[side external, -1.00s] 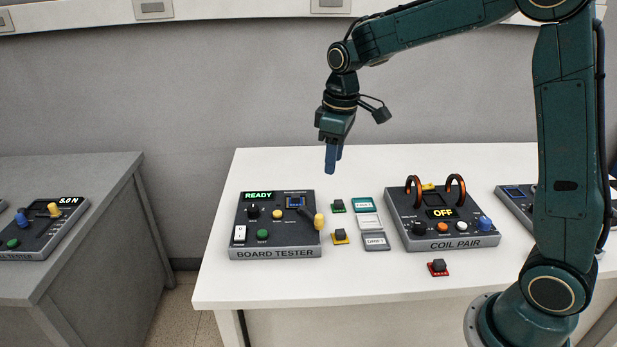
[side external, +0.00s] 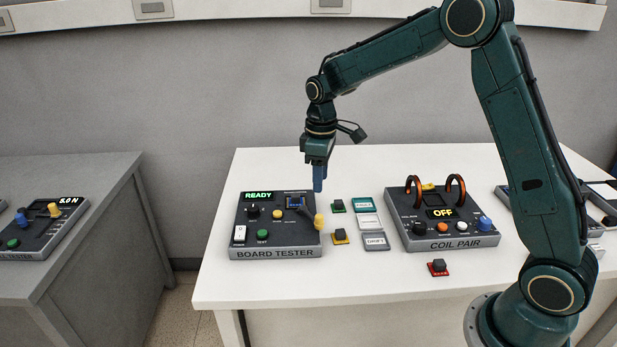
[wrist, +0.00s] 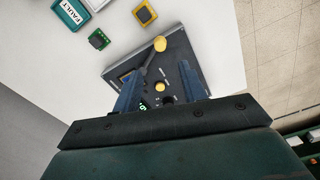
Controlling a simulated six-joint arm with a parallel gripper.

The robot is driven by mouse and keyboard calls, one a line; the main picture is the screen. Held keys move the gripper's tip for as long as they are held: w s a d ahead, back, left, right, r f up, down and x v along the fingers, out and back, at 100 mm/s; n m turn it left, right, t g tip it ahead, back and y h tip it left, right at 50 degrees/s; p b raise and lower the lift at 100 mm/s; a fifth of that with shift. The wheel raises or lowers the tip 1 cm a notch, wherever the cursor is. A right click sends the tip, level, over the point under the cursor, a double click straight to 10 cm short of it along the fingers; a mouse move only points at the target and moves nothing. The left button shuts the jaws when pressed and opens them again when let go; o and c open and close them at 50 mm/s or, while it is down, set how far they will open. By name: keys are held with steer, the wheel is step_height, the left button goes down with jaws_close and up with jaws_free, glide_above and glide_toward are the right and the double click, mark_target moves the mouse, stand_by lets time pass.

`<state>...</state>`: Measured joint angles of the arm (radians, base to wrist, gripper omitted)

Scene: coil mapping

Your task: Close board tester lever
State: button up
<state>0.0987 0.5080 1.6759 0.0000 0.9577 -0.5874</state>
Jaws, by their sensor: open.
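The board tester (side external: 276,254) is a dark box at the left of the white table, with a green READY display. Its lever is at its right side and ends in a yellow knob (side external: 318,221) that leans out over the right edge. The knob also shows in the wrist view (wrist: 160,44), on a metal arm, just ahead of the fingers. My gripper (side external: 319,190) points down above the right rear part of the tester, short of the knob. In the wrist view my gripper (wrist: 160,88) is open, with its two blue fingers apart and nothing between them.
Right of the tester lie a green block (side external: 338,206), a yellow block (side external: 341,236) and several small labelled trays (side external: 369,222). The coil pair unit (side external: 445,243) stands further right, with a red block (side external: 437,268) in front. The table's front left is clear.

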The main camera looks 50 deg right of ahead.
mark_target(320, 216)
step_height(320, 216, down, 12)
steer(key=shift+f, duration=0.1)
stand_by(0.5)
